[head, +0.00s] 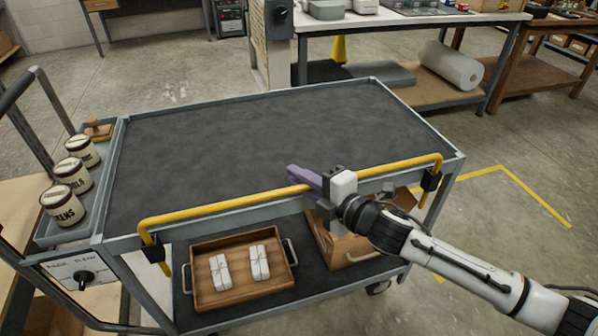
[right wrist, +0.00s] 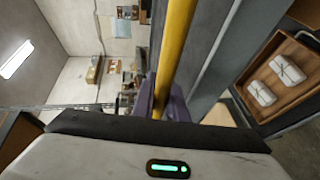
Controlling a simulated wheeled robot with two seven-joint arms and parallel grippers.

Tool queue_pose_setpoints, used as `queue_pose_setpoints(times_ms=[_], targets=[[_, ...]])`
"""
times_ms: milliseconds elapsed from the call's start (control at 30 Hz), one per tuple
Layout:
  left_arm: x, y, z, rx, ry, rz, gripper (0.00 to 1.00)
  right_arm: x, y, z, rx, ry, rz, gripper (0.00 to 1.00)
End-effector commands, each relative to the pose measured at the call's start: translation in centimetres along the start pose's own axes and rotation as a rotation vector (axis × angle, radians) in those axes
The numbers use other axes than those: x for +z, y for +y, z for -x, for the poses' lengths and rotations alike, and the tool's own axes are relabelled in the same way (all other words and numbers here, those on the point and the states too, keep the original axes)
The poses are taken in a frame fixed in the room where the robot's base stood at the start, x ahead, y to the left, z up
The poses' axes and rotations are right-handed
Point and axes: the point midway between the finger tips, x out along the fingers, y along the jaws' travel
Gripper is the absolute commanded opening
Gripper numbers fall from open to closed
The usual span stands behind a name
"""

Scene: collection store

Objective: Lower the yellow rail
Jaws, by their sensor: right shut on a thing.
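The yellow rail (head: 228,203) runs along the near long side of a grey cart (head: 290,98). Its bent ends go down into black brackets at the cart's left and right near corners. The rail's bar stands at about the height of the cart's top edge. My right gripper (head: 312,184), with purple fingers, is shut on the rail, right of its middle. In the right wrist view the rail (right wrist: 174,50) passes between the purple fingers (right wrist: 163,103). My left gripper is not in view.
The cart's dark top is bare. A side tray at left holds several labelled jars (head: 65,204). A workbench (head: 420,20) stands behind.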

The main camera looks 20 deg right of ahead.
Motion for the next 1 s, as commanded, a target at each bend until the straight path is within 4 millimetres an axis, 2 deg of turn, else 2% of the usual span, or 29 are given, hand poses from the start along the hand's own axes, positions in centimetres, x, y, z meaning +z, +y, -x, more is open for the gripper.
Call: queue_pose_setpoints(times_ms=[200,233,300,333,667,767,1000], targets=[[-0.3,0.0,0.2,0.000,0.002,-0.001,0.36,0.0,0.5,0.0,0.005,0.000,0.002,0.00],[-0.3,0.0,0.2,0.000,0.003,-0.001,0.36,0.0,0.5,0.0,0.006,0.000,0.002,0.17],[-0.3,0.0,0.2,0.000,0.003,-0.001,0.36,0.0,0.5,0.0,0.006,0.000,0.002,0.29],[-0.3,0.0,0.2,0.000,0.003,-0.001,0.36,0.0,0.5,0.0,0.006,0.000,0.002,0.31],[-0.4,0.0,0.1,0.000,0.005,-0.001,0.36,0.0,0.5,0.3,0.005,0.001,0.002,0.31],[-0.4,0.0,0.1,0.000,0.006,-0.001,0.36,0.1,0.3,1.3,0.004,0.000,0.003,0.31],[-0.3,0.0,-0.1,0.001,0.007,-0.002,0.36,0.1,0.1,6.0,0.000,0.000,0.003,0.31]])
